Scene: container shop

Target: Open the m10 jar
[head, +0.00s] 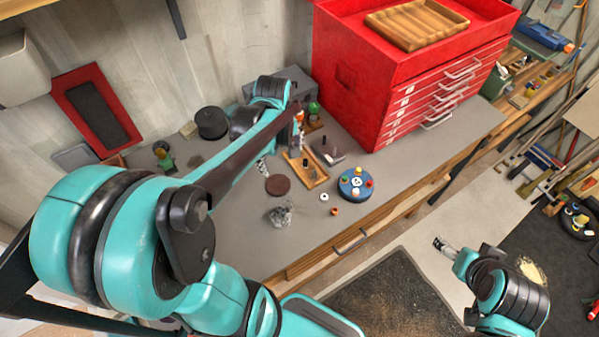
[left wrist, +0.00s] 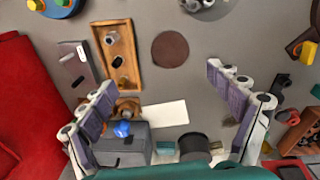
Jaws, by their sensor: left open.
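No "m10" label is readable, so I cannot tell for sure which thing is the m10 jar. A grey, glassy, jar-like thing (head: 280,214) stands near the bench's front edge; its edge shows at the top of the left wrist view (left wrist: 205,6). A flat dark brown disc (head: 277,185) lies behind it, also in the left wrist view (left wrist: 170,48). My left gripper (head: 279,158) is open and empty above the bench; its fingers stand wide apart in the left wrist view (left wrist: 165,92). My right gripper (head: 440,244) is small, off the bench to the right.
A wooden tray (head: 317,182) and a blue round holder (head: 343,193) with coloured pegs lie right of the disc. A red tool chest (head: 350,100) blocks the back right. A black cylinder (head: 212,124) stands at the back left. Bare bench (head: 235,225) lies left of the jar-like thing.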

